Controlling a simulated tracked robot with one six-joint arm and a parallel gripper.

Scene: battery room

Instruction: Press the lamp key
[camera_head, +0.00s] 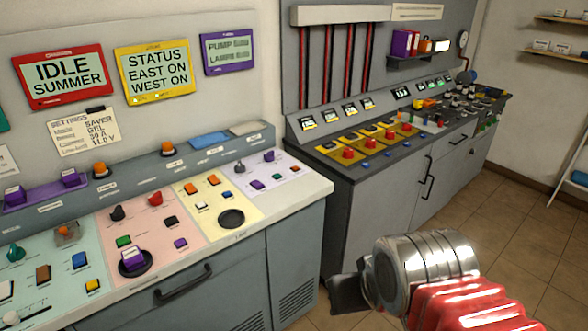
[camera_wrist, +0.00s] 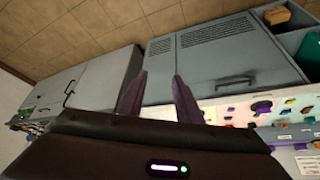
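The colour-zoned control panel (camera_head: 210,220) on the left console carries several keys and knobs. I cannot tell which is the lamp key, as the small labels are unreadable. Purple keys include one on a black disc (camera_head: 133,259), one on the pink zone (camera_head: 180,243) and one on the lilac zone (camera_head: 257,184). A purple-framed sign (camera_head: 228,51) above reads pump and what looks like lamps. My gripper (camera_wrist: 158,95) has its two dark fingers apart, with nothing between them. In the head view my arm is at lower right, off the console, and hides its fingertips.
A red sign (camera_head: 63,77) reads IDLE SUMMER; a yellow one (camera_head: 153,72) reads STATUS EAST ON WEST ON. A second console (camera_head: 400,150) with red buttons stands to the right. Cabinet handles (camera_head: 185,283) stick out. Tiled floor (camera_head: 500,235) is clear at right.

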